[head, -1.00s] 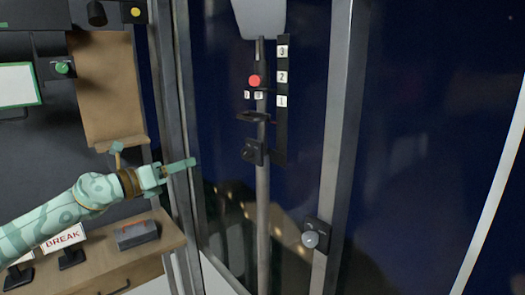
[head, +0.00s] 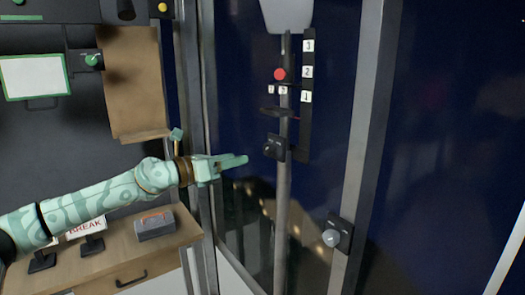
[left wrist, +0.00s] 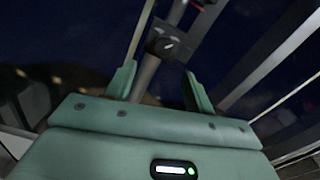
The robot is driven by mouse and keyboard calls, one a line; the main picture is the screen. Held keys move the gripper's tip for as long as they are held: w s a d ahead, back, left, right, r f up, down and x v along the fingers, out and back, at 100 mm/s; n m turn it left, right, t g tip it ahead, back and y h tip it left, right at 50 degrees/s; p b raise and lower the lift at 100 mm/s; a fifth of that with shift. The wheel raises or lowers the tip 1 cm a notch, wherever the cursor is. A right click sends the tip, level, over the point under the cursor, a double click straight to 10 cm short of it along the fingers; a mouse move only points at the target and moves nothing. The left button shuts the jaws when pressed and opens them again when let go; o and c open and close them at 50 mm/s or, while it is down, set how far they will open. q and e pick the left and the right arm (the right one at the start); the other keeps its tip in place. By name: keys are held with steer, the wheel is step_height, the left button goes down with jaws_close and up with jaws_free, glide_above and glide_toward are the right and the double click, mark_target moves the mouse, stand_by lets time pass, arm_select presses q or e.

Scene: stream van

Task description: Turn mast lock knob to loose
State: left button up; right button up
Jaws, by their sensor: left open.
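The mast lock knob (head: 271,148) is a dark knob on a small black box on the grey vertical mast (head: 282,210). In the left wrist view the knob (left wrist: 168,44) shows a pale pointer mark, and it lies beyond my fingertips. My left gripper (head: 240,161) is open and empty, just left of the knob and apart from it. In the left wrist view the two green fingers of the gripper (left wrist: 158,80) are spread, with the mast between them in the picture. I cannot read any loose or tight label. My right gripper is out of view.
A red button (head: 280,74) and a black strip marked 1, 2, 3 (head: 307,72) are above the knob. A wooden desk (head: 115,264) with a grey box (head: 154,225) stands at lower left.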

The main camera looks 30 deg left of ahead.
mark_target(265, 150)
arm_select(q)
steer(key=w+p, duration=0.1)
steer(key=w+d+r+p, duration=0.1)
steer(key=w, duration=0.1)
steer(key=w+d+p, duration=0.1)
steer(key=w, duration=0.1)
steer(key=shift+d+r+p, duration=0.25)
steer(key=shift+p, duration=0.15)
steer(key=x, duration=0.2)
steer(key=f+x, duration=0.1)
steer(key=x, duration=0.1)
steer(key=shift+w+d+p, duration=0.1)
steer(key=shift+w+p, duration=0.15)
steer(key=shift+p, duration=0.15)
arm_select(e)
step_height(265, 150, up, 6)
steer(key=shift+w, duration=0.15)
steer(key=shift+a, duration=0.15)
arm_select(q)
steer(key=c, duration=1)
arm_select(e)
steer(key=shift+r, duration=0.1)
